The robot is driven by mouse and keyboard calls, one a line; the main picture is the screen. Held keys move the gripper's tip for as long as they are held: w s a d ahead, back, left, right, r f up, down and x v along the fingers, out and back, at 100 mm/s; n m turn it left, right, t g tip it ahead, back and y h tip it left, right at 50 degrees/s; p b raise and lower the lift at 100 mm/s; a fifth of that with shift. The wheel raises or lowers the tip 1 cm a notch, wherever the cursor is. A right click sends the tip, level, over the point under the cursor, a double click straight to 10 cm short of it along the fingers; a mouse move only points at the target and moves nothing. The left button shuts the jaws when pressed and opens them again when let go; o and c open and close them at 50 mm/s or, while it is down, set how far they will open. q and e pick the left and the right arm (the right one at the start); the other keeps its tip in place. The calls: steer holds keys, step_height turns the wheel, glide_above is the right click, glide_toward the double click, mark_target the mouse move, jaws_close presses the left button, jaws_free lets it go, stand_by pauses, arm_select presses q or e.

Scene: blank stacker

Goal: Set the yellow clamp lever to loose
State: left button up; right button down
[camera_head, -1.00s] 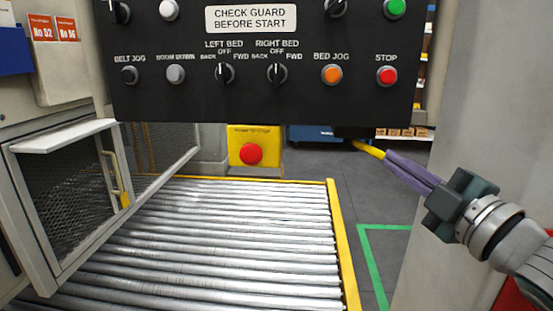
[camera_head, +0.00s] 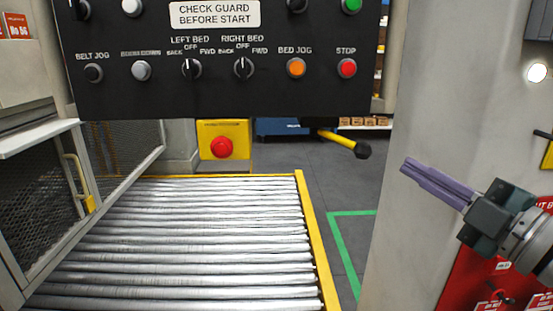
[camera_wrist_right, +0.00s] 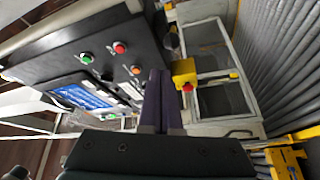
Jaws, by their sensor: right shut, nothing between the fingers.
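The yellow clamp lever (camera_head: 338,139) sticks out from under the control panel's lower right side. It slants down to the right and ends in a black knob (camera_head: 362,150). My right gripper (camera_head: 405,166) is to the right of the knob and a little lower in the picture, apart from it. Its purple fingers are shut and empty. They also show shut in the right wrist view (camera_wrist_right: 160,72), where I cannot make out the lever for certain. My left gripper is in neither view.
The black control panel (camera_head: 215,97) hangs above the roller bed (camera_head: 190,240). A yellow box with a red stop button (camera_head: 222,147) is left of the lever. A pale column (camera_head: 430,90) stands behind my right gripper. Grey floor (camera_head: 300,165) is clear below the lever.

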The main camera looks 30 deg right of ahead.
steer(key=w+a+f+n+g+h+b, duration=0.1)
steer(key=w+a+f+n+g+b, duration=0.2)
steer(key=a+f+b, duration=0.35)
steer(key=a+h+b, duration=0.1)
steer(key=h, duration=0.1)
steer(key=a+r+h+b, duration=0.1)
steer(key=h, duration=0.1)
steer(key=a+h+b, duration=0.1)
steer(key=h, duration=0.1)
steer(key=shift+s+a+r+n+h, duration=0.1)
steer(key=shift+s+r+n+h, duration=0.05)
steer(key=shift+r+n+h, duration=0.2)
steer(key=shift+f, duration=0.1)
steer(key=w+d+r+p, duration=0.2)
steer(key=w+d, duration=0.5)
steer(key=d, duration=0.1)
steer(key=shift+w+d+r, duration=0.2)
steer(key=shift+w, duration=0.2)
